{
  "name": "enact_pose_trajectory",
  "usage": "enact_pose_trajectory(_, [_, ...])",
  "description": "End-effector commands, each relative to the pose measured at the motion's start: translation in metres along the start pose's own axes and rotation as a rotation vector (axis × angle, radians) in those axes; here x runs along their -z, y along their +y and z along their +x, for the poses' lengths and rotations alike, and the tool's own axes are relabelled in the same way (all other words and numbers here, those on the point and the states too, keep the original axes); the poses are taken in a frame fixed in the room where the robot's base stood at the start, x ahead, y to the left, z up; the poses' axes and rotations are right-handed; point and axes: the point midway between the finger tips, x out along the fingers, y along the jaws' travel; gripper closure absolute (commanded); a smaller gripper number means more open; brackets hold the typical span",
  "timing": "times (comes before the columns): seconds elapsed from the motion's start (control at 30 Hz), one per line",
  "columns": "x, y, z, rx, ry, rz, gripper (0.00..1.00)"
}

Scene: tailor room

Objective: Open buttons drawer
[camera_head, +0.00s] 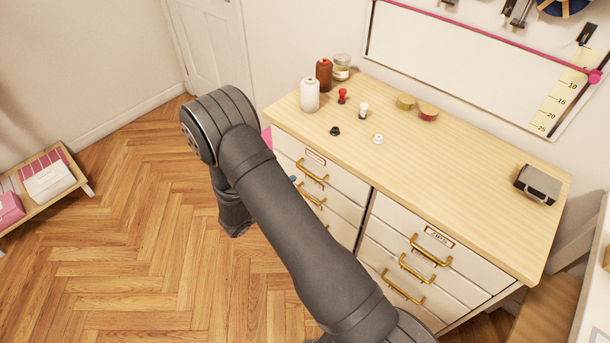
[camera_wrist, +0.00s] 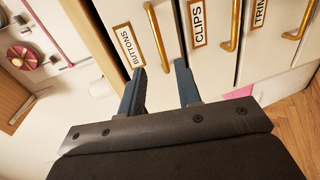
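The buttons drawer (camera_wrist: 119,20) is a white drawer front with a "BUTTONS" label and a brass bar handle (camera_wrist: 157,38). It looks closed. In the head view, a top-left drawer (camera_head: 338,178) of the cabinet has a brass handle and a label too small to read. My gripper (camera_wrist: 160,66) is open in the wrist view, its two blue fingers apart. The lower end of the buttons handle shows between the fingertips; I cannot tell whether they touch it. In the head view my arm hides most of the gripper.
The "CLIPS" drawer (camera_wrist: 213,30) and another labelled drawer beside it have similar handles. The "ZIPS" drawer (camera_head: 455,262) is in the right column. Thread spools and small items stand on the wooden top (camera_head: 440,150). The floor (camera_head: 130,240) left of my arm is clear.

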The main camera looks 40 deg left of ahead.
Motion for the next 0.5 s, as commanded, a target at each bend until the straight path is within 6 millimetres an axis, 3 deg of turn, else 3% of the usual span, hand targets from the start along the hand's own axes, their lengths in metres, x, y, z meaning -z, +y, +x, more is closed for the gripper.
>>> enact_pose_trajectory(0.2, [-0.001, 0.0, 0.046, 0.001, -0.004, 0.001, 0.69])
enact_pose_trajectory(0.5, [-0.001, -0.001, 0.079, 0.001, -0.002, -0.001, 0.69])
